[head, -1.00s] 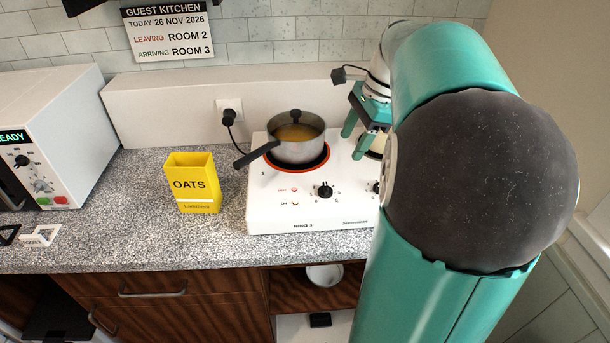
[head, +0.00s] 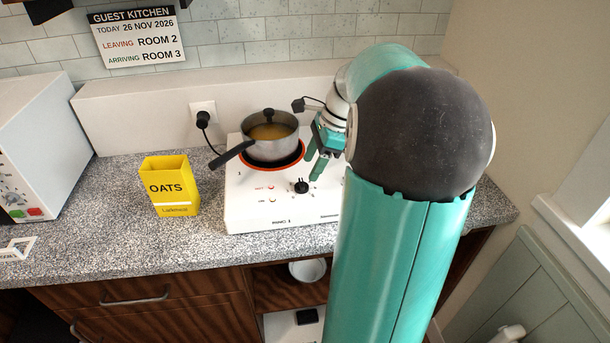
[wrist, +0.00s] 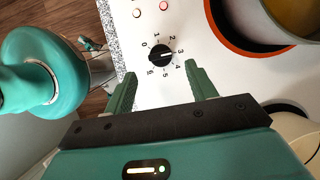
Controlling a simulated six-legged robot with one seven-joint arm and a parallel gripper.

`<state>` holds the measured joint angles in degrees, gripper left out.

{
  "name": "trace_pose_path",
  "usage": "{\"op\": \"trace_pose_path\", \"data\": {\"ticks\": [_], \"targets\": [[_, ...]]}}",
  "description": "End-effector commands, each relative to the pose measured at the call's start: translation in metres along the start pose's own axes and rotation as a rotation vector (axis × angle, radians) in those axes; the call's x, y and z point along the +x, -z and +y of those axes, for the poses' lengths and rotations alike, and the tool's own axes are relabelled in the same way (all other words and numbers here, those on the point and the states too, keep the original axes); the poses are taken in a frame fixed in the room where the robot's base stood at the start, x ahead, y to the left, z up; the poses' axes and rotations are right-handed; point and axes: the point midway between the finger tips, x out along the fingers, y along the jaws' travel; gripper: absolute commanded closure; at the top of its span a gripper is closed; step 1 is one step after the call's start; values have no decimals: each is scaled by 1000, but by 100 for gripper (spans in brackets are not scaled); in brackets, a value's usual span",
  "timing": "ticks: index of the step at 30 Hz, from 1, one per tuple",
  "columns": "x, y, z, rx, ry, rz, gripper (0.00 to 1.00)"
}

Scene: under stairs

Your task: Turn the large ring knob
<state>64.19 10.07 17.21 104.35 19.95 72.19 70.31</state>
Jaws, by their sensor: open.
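The black ring knob (head: 301,187) is on the front of the white hob (head: 245,212), before the large ring (head: 279,165), whose rim glows orange. In the wrist view the knob (wrist: 160,52) has a numbered dial around it, and its white mark points at about 3. A steel pot (head: 270,145) of yellowish food stands on the ring. My gripper (head: 314,160) is open and empty. It is close to the knob, and in the wrist view the knob lies just beyond and between the fingertips (wrist: 160,72). No touch is visible.
A yellow oats box (head: 170,186) stands left of the hob. The pot's black handle (head: 231,154) sticks out to the left. A white microwave (head: 38,140) is at the far left. My arm hides the hob's right part. The worktop between microwave and oats box is mostly clear.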

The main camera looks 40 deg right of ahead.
Motion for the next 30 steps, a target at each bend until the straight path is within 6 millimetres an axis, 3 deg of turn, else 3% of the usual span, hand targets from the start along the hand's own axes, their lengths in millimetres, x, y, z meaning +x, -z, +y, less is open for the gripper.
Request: {"op": "trace_pose_path", "data": {"ticks": [3, 7, 18, 19, 25, 30], "targets": [[23, -1, 1, 0, -3, -1, 44], [39, -2, 1, -2, -3, -1, 44], [48, -2, 1, -4, -1, 0, 44], [48, -2, 1, -4, -1, 0, 46], [48, -2, 0, -4, -1, 0, 85], [47, -2, 0, -6, -2, 0, 88]]}}
